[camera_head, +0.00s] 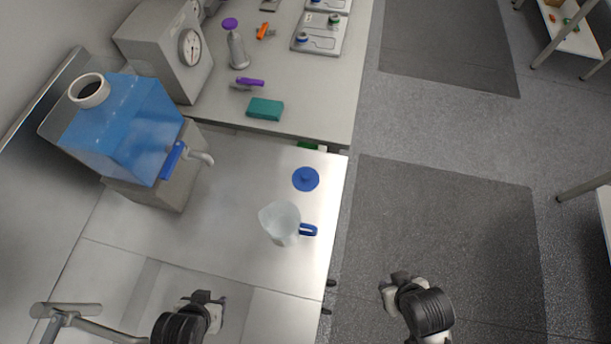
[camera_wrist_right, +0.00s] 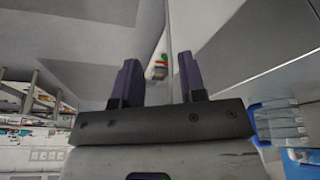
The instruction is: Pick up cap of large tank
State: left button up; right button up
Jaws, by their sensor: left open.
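The large tank (camera_head: 125,120), clear with blue liquid, stands on a grey block at the left; its white neck (camera_head: 90,90) is uncovered. A round blue cap (camera_head: 306,179) with a small knob lies flat on the steel counter near its right edge. My left gripper (camera_head: 207,297) is over the counter's front, below and left of the cap, apart from it and open. My right gripper (camera_head: 400,278) is over the floor, right of the counter; in the right wrist view (camera_wrist_right: 160,80) its fingers are apart with nothing between them.
A clear jug (camera_head: 281,222) with a blue handle stands just in front of the cap. The tank's blue tap (camera_head: 173,160) juts right. A sink faucet (camera_head: 70,318) is at front left. A teal sponge (camera_head: 265,109) lies on the rear bench. The counter between tank and cap is clear.

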jog(key=o, duration=0.3)
